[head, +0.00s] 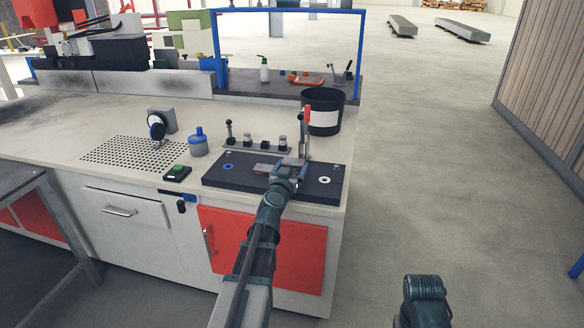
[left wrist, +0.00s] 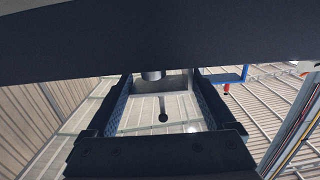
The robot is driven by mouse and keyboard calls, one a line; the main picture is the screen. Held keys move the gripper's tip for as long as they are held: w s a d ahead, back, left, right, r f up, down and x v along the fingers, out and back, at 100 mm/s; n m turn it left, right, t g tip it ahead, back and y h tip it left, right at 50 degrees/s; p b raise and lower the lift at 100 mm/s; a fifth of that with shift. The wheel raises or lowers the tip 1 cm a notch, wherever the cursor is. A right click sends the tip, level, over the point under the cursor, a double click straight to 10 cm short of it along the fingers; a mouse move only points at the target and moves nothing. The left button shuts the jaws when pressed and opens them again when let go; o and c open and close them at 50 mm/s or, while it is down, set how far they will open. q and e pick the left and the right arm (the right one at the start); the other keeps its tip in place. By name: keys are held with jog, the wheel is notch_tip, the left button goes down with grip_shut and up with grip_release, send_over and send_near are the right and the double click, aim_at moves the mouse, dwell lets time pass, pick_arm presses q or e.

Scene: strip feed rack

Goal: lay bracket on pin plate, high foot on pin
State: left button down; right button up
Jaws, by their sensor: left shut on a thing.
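The dark pin plate (head: 222,181) lies at the front right of the bench, with a blue ring (head: 228,166) at left and a white ring (head: 324,180) at right. My left gripper (head: 284,172) is over its middle, shut on the bracket. The bracket (head: 263,167) shows as a small grey piece at the jaws. I cannot tell whether the bracket touches the plate or which foot is where.
A red-handled clamp (head: 306,125) stands close behind the gripper. A row of small fixtures (head: 265,144) and a black bin (head: 325,113) are behind the plate. A blue bottle (head: 198,143) and a green-buttoned box (head: 177,173) stand to its left.

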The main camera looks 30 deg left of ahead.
pick_arm(q)
jog(key=shift+f+b, duration=0.5)
pick_arm(e)
jog(key=shift+f, duration=0.55)
pick_arm(q)
grip_release()
